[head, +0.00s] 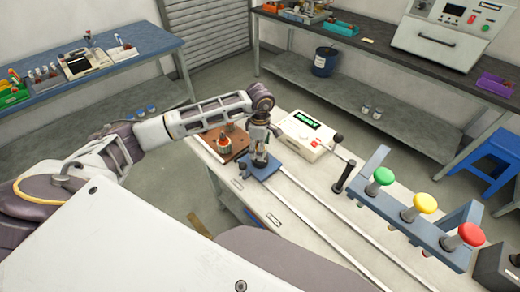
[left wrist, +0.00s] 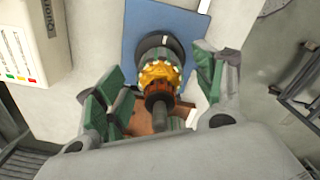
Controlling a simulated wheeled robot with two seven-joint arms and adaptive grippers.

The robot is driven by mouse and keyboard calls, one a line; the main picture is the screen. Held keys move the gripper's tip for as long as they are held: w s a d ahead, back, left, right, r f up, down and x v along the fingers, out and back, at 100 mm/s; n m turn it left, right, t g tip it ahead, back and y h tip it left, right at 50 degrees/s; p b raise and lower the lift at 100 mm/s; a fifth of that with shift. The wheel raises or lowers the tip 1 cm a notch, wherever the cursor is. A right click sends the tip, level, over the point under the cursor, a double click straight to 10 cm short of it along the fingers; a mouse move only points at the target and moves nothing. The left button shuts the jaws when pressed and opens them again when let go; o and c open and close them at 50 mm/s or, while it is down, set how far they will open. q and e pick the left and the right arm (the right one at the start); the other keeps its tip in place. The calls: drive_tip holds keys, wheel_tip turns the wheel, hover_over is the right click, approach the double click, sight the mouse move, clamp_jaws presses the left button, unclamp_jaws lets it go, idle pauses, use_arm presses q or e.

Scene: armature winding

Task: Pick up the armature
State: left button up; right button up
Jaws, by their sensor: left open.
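The armature (left wrist: 160,72), with copper-orange windings and a grey shaft, shows in the left wrist view above a dark round base on a blue plate (left wrist: 136,28). The blue plate also shows in the head view (head: 265,172). My left gripper (head: 260,148) is over the plate, pointing down. In the left wrist view, its green-padded fingers stand apart, one on each side of the armature. I cannot tell whether either pad touches it. In the head view the gripper mostly hides the armature. My right gripper is in neither view.
A brown block (head: 214,137) carrying a small coloured part stands left of my gripper. A white box with a green display (head: 308,134) stands to the right. Two rails run toward the front right, near a blue rack (head: 389,196) with green, yellow and red knobs.

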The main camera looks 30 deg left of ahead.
use_arm(q)
drive_tip(key=shift+f, duration=0.2)
idle(0.3)
drive_tip(key=c, duration=1.4)
